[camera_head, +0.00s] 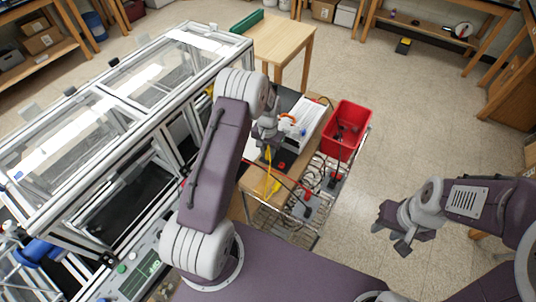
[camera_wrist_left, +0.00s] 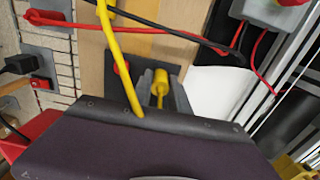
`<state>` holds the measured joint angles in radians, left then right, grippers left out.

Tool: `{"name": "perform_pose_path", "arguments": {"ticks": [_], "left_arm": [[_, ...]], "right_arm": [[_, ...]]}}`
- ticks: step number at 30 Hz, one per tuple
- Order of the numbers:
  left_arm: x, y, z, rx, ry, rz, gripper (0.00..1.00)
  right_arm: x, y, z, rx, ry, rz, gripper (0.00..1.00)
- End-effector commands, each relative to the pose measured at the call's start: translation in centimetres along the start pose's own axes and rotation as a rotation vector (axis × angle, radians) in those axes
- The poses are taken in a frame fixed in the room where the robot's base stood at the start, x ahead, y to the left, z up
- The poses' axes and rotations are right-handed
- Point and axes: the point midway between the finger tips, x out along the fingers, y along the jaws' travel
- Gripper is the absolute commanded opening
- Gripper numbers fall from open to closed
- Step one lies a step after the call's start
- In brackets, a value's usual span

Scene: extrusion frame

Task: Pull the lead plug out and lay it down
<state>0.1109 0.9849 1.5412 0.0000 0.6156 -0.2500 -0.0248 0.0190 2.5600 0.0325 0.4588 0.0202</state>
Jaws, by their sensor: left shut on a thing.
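The yellow lead (camera_wrist_left: 108,40) runs down the left wrist view and passes in front of my gripper's edge. It also shows in the head view (camera_head: 269,180), hanging by the bench. Its yellow plug (camera_wrist_left: 160,78) sits between the two dark fingers of my left gripper (camera_wrist_left: 158,90), which is shut on it. In the head view my left gripper (camera_head: 267,146) is over the narrow bench, partly hidden by its own wrist. Whether the plug's tip is in a socket cannot be told. My right gripper (camera_head: 396,229) is open and empty, out over the floor at the right.
Red and black leads (camera_wrist_left: 185,36) cross the bench close to the gripper. A grey box with a red button (camera_wrist_left: 278,12) is at upper right. A red bin (camera_head: 345,128) stands right of the bench, the extrusion frame (camera_head: 120,100) left. Floor at right is open.

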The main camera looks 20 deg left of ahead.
Motion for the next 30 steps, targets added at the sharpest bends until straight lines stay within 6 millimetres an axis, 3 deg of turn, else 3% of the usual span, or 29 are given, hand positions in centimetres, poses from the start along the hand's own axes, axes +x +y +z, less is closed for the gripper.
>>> {"name": "perform_pose_path", "arguments": {"ticks": [23,30], "left_arm": [[-0.04,0.00,-0.02,0.000,0.001,0.000,0.00],[-0.86,-0.02,-0.05,0.000,0.002,0.000,0.00]], "right_arm": [[-0.02,0.00,0.00,0.000,0.000,0.000,0.36],[-0.64,-0.01,-0.07,0.000,0.000,0.000,0.36]]}}
